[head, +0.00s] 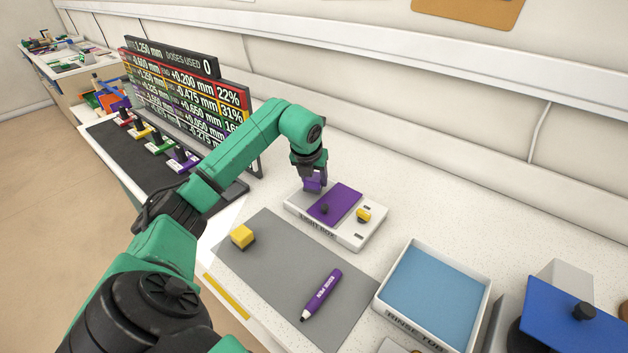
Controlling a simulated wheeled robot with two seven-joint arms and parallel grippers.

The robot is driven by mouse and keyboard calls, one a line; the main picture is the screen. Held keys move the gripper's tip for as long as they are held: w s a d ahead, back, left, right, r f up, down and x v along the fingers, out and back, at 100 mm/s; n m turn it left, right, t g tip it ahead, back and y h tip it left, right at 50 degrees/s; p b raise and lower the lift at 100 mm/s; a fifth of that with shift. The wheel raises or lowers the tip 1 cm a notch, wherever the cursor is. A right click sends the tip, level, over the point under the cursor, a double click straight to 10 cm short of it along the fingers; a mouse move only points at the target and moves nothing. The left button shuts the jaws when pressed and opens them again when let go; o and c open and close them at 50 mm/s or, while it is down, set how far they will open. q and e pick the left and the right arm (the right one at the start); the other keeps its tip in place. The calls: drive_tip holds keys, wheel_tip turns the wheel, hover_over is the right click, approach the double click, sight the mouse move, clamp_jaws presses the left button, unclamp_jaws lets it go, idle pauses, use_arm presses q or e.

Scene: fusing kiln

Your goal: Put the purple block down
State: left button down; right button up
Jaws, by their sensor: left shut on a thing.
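My left gripper (314,176) comes in from the left and points down. It is shut on the purple block (314,184), at the back left edge of the light box (374,237). Whether the block touches the box or hangs just above it, I cannot tell. A purple plate (341,201) with a small dark knob lies on the light box, beside the block. My right gripper is not in view.
A small yellow knob (363,215) sits on the light box. A grey mat (275,265) in front holds a yellow block (242,237) and a purple pen (321,294). A rinse tub (484,305) stands to the right. A display board (190,95) rises at the back left.

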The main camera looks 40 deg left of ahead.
use_arm(q)
drive_tip(key=shift+f, duration=0.75)
drive_tip(key=shift+c, duration=1.1)
unclamp_jaws()
drive_tip(key=b+v, duration=0.1)
drive_tip(key=v, duration=1.1)
drive_tip(key=shift+b, duration=0.4)
